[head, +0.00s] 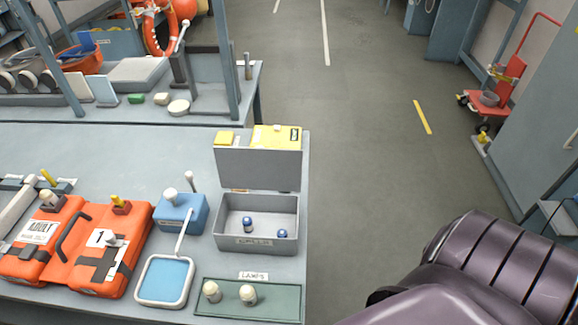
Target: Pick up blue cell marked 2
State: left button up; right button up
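Two small blue cells sit apart inside an open grey box on the table. One cell (247,225) stands at the left of the box, the other cell (282,234) is lower, near the right front. Any number on them is too small to read, so I cannot tell which is marked 2. The grey box (257,243) has its lid raised at the back, with a label on its front wall. Neither gripper shows. A dark purple link of my arm fills the bottom right corner.
A green tray (249,311) with two pale lamps lies in front. Open floor (360,150) lies right of the table (110,150).

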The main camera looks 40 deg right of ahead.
aim_at(282, 233)
jog(key=k+l, duration=0.1)
jog(key=l, duration=0.35)
jog(key=k+l, duration=0.1)
jog(key=l, duration=0.35)
jog(key=k+l+u, duration=0.1)
jog(key=l, duration=0.35)
jog(key=k+l+u, duration=0.15)
jog(key=l+u, duration=0.15)
jog(key=u, duration=0.15)
jog(key=k+l+u, duration=0.15)
jog(key=l+u, duration=0.15)
jog(key=u, duration=0.15)
jog(key=k+l+u, duration=0.2)
jog(key=u, duration=0.25)
